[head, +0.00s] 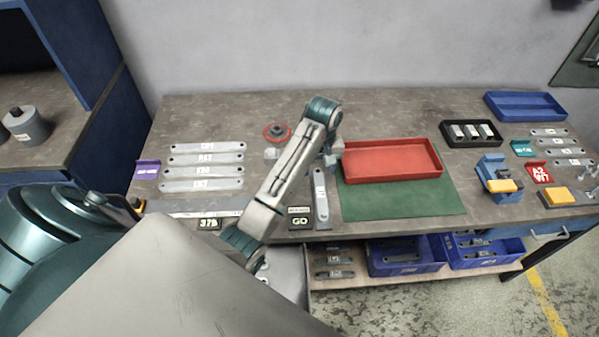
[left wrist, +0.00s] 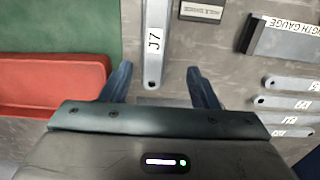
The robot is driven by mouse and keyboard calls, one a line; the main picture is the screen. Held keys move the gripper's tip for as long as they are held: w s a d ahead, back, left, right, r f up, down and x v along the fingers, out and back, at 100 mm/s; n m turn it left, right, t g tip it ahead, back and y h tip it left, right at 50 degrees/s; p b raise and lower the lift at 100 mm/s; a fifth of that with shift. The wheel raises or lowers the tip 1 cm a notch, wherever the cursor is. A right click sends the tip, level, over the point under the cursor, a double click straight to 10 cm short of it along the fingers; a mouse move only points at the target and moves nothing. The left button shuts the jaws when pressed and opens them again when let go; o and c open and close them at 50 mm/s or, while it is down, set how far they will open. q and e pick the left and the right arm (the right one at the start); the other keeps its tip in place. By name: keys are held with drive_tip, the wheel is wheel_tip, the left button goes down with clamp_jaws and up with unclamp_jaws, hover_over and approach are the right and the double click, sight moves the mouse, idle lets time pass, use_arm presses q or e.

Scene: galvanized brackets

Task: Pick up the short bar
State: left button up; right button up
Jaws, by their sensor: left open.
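A short grey bar labelled J7 (head: 320,199) lies flat on the bench, just left of the green mat. It also shows in the left wrist view (left wrist: 154,45), with a hole at its rounded end. My left gripper (left wrist: 158,68) is open and empty. Its two fingers sit on either side of the bar's rounded far end, apart from it; their height above the bench is hard to judge. In the head view my arm link hides most of this gripper. My right gripper is not in view.
A red tray (head: 392,176) stands on the green mat (head: 405,202). A dark GO block (head: 299,222) is close left of the bar. Several longer bars (head: 204,160) lie further left. A black tray (head: 456,142) and a blue fixture (head: 492,174) stand right.

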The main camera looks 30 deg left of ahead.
sight(321, 192)
use_arm(q)
wheel_tip(321, 192, down, 3)
drive_tip(key=shift+r+b, duration=0.1)
drive_tip(key=shift+b, duration=0.75)
drive_tip(key=shift+s+d+f+p, duration=0.1)
drive_tip(key=shift+d+f+p, duration=0.6)
drive_tip(key=shift+d+f, duration=0.2)
drive_tip(key=shift+a+f, duration=0.25)
drive_tip(key=shift+f, duration=0.05)
drive_tip(key=f+p, duration=0.1)
drive_tip(key=f, duration=0.2)
drive_tip(key=f+p, duration=0.1)
drive_tip(key=shift+w+a+f+p, duration=0.15)
drive_tip(key=shift+w+a+p, duration=0.1)
drive_tip(key=shift+p, duration=0.1)
drive_tip(key=shift+d+f, duration=0.15)
drive_tip(key=shift+f, duration=0.25)
drive_tip(key=shift+c, duration=0.2)
clamp_jaws()
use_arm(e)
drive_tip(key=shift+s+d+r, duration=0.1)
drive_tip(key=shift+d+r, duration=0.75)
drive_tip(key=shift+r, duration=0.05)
